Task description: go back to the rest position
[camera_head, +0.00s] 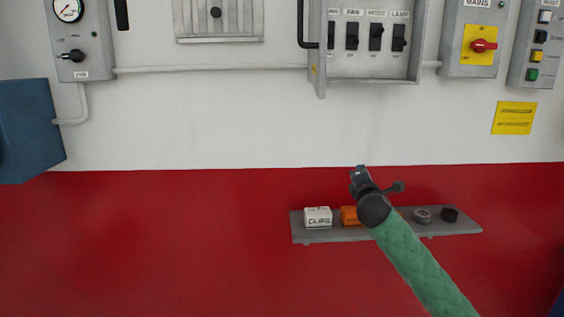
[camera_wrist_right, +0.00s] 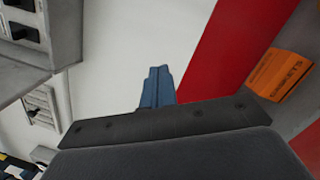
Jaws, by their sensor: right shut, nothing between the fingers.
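My right gripper (camera_head: 360,173) is in front of the wall, at the end of my green-sleeved arm, which comes in from the lower right. In the head view its tip stands just above the small grey shelf. In the right wrist view its blue fingers (camera_wrist_right: 157,88) are together with nothing between them. My left gripper shows in neither view.
The grey shelf (camera_head: 300,237) holds a white box (camera_head: 318,217), an orange box (camera_head: 349,216) partly behind my gripper, and dark round pieces (camera_head: 450,215). Above are an open switch box (camera_head: 365,69), a red-knob box (camera_head: 479,45) and a gauge box (camera_head: 72,40). A blue box (camera_head: 30,130) juts out at left.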

